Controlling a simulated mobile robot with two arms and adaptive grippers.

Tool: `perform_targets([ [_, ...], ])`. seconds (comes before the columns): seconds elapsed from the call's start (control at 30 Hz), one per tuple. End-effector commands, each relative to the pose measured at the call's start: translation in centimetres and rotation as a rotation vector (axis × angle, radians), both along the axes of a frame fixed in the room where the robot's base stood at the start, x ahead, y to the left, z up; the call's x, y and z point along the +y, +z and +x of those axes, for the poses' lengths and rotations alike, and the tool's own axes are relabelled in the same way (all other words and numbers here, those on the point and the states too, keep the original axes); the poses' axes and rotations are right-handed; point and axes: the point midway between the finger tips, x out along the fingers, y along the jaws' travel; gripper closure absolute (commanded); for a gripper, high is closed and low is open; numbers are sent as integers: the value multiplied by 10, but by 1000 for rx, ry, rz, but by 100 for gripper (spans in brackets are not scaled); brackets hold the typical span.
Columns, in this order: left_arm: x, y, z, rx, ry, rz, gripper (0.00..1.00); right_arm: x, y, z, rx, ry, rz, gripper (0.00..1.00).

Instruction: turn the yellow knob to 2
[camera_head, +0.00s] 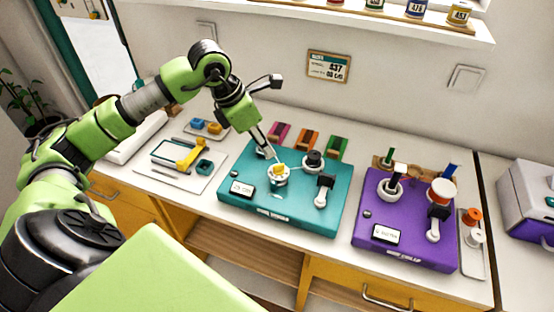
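The teal board (237,200) lies on the counter in the middle of the head view. The yellow knob (278,171) sits on its upper middle, on a pale round dial. The dial's numbers are too small to read, so I cannot tell the knob's setting. My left gripper (271,156) reaches down from the upper left, with its fingertips just above and behind the knob. I cannot tell whether the fingers touch the knob or how far apart they are. My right gripper is out of view.
A black knob (313,160) and a lever (323,190) stand right of the yellow knob. A purple board (362,215) with upright parts lies further right. A tray (160,175) with yellow and teal parts lies left. A shelf (370,19) hangs above.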

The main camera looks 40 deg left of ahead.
Motion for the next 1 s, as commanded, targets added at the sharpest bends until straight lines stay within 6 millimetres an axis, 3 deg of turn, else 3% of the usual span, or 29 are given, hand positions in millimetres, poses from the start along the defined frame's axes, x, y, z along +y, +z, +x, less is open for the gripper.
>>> perform_targets([
  [0.2,-11,-42,15,4,0,-5,77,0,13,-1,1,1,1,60],
  [0.4,-17,-70,25,3,0,-5,77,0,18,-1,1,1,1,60],
  [0.83,-18,-82,28,0,-2,-2,77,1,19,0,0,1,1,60],
  [0.87,-18,-82,28,0,-2,-2,80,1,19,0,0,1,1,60],
  [0.93,-18,-81,28,0,-1,-2,98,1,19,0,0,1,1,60],
  [1.0,-18,-81,29,0,-1,-2,100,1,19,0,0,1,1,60],
])
